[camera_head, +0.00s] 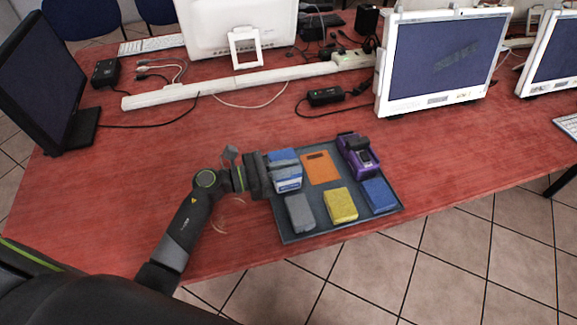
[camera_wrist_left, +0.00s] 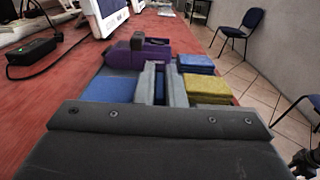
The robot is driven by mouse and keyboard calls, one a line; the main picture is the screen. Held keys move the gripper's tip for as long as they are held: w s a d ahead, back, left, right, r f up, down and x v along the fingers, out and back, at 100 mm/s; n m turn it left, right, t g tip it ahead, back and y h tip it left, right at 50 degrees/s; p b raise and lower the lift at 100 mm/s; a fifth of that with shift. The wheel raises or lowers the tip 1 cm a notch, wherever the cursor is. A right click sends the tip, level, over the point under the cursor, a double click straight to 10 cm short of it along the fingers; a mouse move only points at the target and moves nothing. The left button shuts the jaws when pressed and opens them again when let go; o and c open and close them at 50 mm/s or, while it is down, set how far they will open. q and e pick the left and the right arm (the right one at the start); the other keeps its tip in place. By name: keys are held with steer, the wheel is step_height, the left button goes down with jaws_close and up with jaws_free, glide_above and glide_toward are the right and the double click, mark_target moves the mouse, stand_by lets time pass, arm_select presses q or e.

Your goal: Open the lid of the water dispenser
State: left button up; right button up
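I see no water dispenser or lid that I can make out. A dark tray (camera_head: 335,228) on the red table holds coloured blocks, an orange card (camera_head: 321,168) and a purple device (camera_head: 358,155) with a dark top, which also shows in the left wrist view (camera_wrist_left: 142,52). My left gripper (camera_head: 284,170) is over the tray's back left part, at a blue block there. In the left wrist view its grey fingers (camera_wrist_left: 162,85) stand close together with a narrow gap. Blue shows in that gap; I cannot tell whether they grip it. My right gripper is out of view.
A grey block (camera_head: 299,212), a yellow block (camera_head: 340,204) and a blue block (camera_head: 379,195) line the tray's front. Monitors (camera_head: 445,62), a white power strip (camera_head: 215,83) and cables lie behind. A black adapter (camera_head: 325,96) is behind the tray. The table right of the tray is clear.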

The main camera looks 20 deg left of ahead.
arm_select(q)
jaws_close()
